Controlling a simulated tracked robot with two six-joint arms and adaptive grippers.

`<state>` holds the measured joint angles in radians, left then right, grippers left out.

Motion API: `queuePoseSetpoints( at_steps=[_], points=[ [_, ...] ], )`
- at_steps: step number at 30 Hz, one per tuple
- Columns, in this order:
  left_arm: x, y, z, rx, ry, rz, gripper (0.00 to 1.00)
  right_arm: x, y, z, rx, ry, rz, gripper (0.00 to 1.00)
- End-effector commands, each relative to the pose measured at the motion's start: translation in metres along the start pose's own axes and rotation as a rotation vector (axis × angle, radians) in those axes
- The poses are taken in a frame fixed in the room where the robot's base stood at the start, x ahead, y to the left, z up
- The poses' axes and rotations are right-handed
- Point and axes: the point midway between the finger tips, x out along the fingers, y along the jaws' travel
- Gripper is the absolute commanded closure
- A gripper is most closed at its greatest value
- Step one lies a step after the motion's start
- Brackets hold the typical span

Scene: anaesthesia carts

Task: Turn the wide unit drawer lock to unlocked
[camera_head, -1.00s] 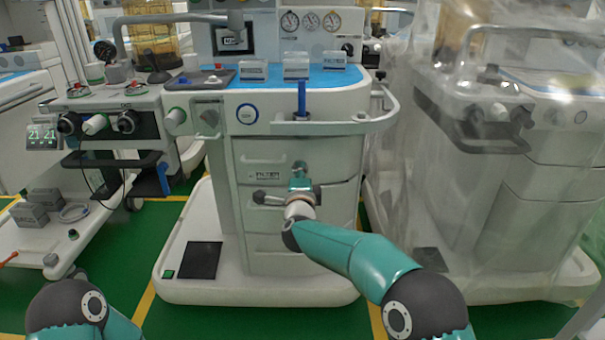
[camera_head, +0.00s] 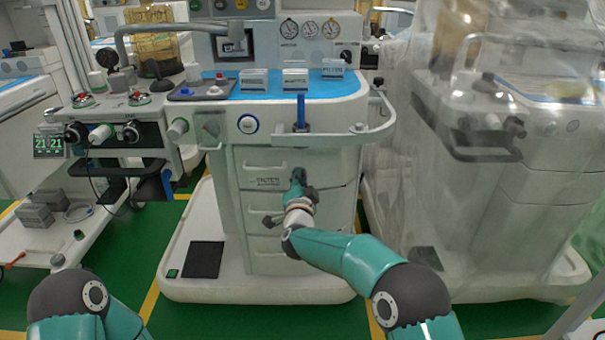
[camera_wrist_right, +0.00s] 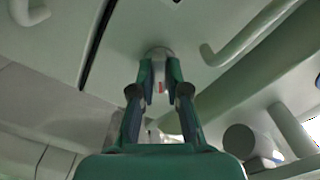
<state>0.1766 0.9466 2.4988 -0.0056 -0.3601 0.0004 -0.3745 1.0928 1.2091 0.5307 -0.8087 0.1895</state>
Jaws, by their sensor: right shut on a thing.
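The wide unit (camera_head: 335,160) is the white cart with drawers in the middle of the head view. Its drawer lock is a small round grey knob (camera_wrist_right: 160,52) on the drawer front in the right wrist view. My right gripper (camera_wrist_right: 160,72) is shut on this lock, one finger on each side. A small red mark shows between the fingers. In the head view the right gripper (camera_head: 298,176) is at the upper drawers and hides most of the lock, so its turn angle cannot be read. My left gripper is out of view; only part of my left arm shows.
A blue-handled part (camera_head: 301,112) and a curved rail (camera_head: 365,133) stick out above the gripper. A plastic-covered cart (camera_head: 490,180) stands close on the right. Drawer handles (camera_wrist_right: 225,52) lie near the fingers. Green floor is free in front.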

Motion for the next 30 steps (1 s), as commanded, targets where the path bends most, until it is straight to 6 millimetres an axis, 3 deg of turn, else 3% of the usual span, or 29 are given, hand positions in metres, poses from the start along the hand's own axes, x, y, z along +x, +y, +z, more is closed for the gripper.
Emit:
queuePoseSetpoints(
  at_steps=[15,30],
  points=[
    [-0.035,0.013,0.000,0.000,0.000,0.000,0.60,-0.002,0.002,0.006,-0.495,-0.018,0.004,1.00],
    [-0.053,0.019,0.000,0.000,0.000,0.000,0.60,-0.002,0.005,0.007,-0.864,-0.021,0.003,1.00]
  ],
)
